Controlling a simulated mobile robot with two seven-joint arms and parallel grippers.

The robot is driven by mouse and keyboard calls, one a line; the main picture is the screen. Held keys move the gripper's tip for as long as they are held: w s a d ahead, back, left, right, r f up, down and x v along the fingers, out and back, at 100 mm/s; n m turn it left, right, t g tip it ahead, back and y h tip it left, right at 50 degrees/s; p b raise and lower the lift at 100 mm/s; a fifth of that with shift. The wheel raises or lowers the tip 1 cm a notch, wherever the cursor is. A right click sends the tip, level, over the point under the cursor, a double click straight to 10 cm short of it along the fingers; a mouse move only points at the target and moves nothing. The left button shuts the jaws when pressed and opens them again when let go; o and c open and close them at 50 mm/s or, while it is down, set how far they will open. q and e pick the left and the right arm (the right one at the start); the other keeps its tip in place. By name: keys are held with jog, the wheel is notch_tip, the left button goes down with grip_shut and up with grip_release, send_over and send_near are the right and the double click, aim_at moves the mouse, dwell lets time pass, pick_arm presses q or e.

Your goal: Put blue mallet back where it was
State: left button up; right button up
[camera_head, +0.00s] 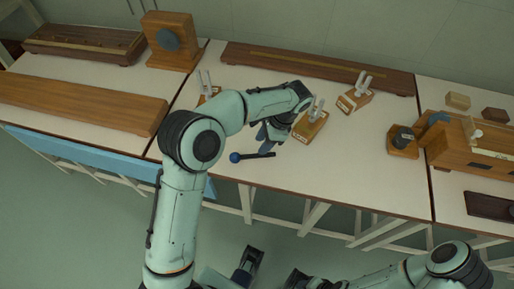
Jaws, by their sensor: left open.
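The blue mallet (235,157) lies on the middle white bench near its front edge. Its round blue head is at the left and its dark handle extends to the right. My left gripper (268,140) is open, pointing down just above and behind the handle's right part in the picture. I see nothing between its jaws, and I cannot tell whether it touches the handle. My right arm is low at the bottom right, away from the bench; its jaws are not clear enough to read.
Tuning forks on wooden boxes stand close by: one (311,127) just right of my left gripper, one (355,100) farther right, one (208,95) behind my arm. A long wooden bar (320,70) lines the back. The front right bench top (345,180) is clear.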

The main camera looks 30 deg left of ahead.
pick_arm(q)
jog(key=v, duration=0.5)
jog(key=shift+p, duration=0.35)
